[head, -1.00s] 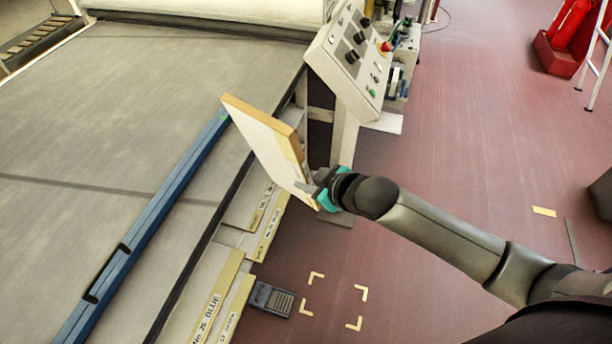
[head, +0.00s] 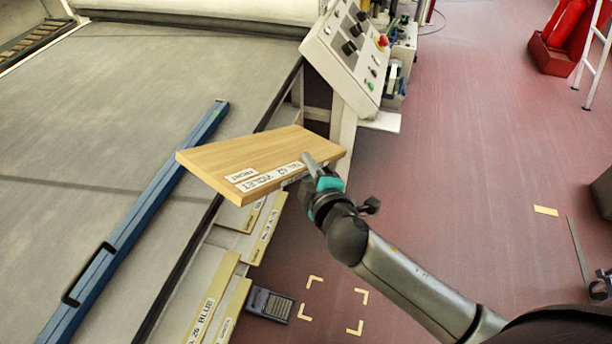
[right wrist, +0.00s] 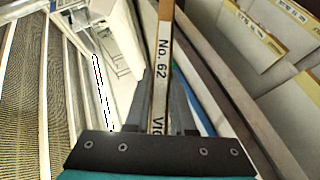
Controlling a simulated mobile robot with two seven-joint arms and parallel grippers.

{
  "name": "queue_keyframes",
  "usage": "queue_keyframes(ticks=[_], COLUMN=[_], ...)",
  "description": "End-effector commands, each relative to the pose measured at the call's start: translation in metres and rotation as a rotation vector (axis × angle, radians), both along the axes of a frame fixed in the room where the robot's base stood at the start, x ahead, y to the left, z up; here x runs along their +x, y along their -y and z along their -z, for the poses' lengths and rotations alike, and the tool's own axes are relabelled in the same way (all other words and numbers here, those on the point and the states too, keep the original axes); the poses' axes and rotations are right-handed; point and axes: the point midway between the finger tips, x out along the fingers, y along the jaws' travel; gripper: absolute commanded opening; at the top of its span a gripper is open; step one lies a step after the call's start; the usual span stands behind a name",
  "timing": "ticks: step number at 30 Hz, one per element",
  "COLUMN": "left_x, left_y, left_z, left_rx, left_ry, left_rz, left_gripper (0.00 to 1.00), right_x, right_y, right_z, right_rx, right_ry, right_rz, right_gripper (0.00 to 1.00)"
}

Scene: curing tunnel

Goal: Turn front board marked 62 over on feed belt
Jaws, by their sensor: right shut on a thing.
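A rectangular board (head: 255,160) has its wood-coloured face up, with a label reading FRONT and another that looks like No. 62 VIOLET along its near edge. My right gripper (head: 316,172) is shut on the board's near right edge. In the right wrist view the fingers (right wrist: 163,100) grip the board edge (right wrist: 163,50), with No. 62 on its label strip. The board is close to flat, slightly tilted, held over the right edge of the grey feed belt (head: 130,90). I cannot tell any contact with the belt. My left gripper is out of view.
A long blue bar (head: 150,215) lies along the belt. A control panel (head: 350,55) stands beyond the board. Labelled boards (head: 215,300) sit in a rack below the belt's edge. A dark pedal-like box (head: 269,304) and corner marks are on the red floor, which is mostly clear to the right.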

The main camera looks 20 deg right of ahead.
Motion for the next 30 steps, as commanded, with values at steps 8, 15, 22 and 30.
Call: queue_keyframes(ticks=[8, 15, 22, 30], left_x=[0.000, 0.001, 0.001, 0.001], left_y=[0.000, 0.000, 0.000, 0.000], left_z=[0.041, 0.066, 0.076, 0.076], left_rx=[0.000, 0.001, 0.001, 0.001], left_ry=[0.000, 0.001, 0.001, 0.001], left_rz=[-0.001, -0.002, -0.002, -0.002], left_gripper=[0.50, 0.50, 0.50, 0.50], right_x=[0.001, 0.002, 0.002, 0.002], right_y=[0.000, 0.002, 0.002, 0.002], right_z=[0.000, -0.004, -0.008, -0.011], right_rx=[-0.181, -0.311, -0.374, -0.384], right_ry=[0.139, 0.231, 0.275, 0.283], right_rz=[-0.002, -0.001, -0.001, -0.001], right_gripper=[0.00, 0.00, 0.00, 0.00])
